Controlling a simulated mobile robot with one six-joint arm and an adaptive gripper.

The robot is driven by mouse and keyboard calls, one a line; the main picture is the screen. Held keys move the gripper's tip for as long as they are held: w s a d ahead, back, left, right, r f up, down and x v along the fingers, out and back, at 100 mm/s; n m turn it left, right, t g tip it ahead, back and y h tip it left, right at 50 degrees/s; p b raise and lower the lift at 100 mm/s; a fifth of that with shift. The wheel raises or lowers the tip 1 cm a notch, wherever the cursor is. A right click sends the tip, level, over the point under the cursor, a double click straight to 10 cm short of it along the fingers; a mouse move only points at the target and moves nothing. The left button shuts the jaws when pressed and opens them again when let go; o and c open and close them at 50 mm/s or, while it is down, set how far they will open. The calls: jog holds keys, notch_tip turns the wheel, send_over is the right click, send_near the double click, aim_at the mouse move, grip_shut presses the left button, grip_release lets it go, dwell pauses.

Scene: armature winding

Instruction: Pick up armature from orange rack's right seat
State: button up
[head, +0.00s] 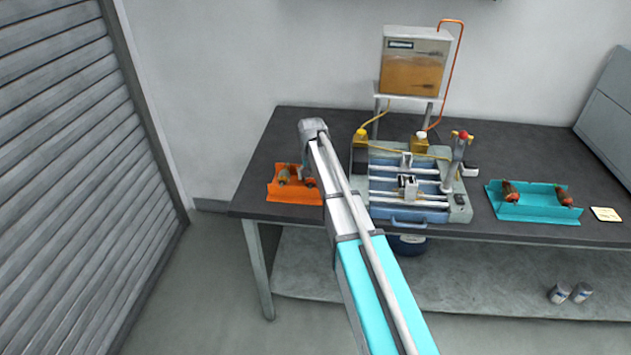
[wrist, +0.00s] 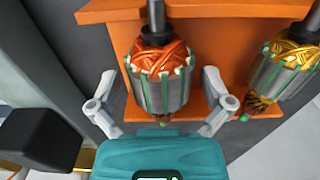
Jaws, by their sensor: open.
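The orange rack (head: 283,192) stands at the left end of the dark bench; its wall also shows in the wrist view (wrist: 215,14). It bears two armatures. The right-seat armature (wrist: 158,80), with copper-orange windings and a grey slotted core, lies between my fingers in the wrist view; in the head view it is partly hidden by my arm. The other armature (head: 284,174), with gold windings, shows at the right of the wrist view (wrist: 288,68). My gripper (wrist: 160,92) is open, one finger on each side of the copper armature, with no clear grip on it.
The winding machine (head: 405,185) stands just right of the orange rack. A teal rack (head: 535,212) with two armatures is farther right, beside a pale yellow pad (head: 606,214). In the wrist view, a dark block (wrist: 40,140) is close to the left of my gripper.

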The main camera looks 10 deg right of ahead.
dwell(0.5)
jog(key=c, duration=1.3)
jog(key=shift+r, duration=0.15)
notch_tip(320, 180, up, 2)
jog(key=p, duration=0.3)
jog(key=shift+r, duration=0.25)
jog(key=shift+s+a+r+p, duration=0.1)
jog(key=shift+s+r+p, duration=1.6)
jog(key=shift+s, duration=0.65)
jog(key=shift+s+a+r+p, duration=0.15)
jog(key=shift+s+r+p, duration=1.55)
jog(key=shift+s, duration=0.6)
jog(key=shift+s+a+r+p, duration=0.1)
jog(key=shift+s+r+p, duration=1.6)
jog(key=shift+s, duration=0.65)
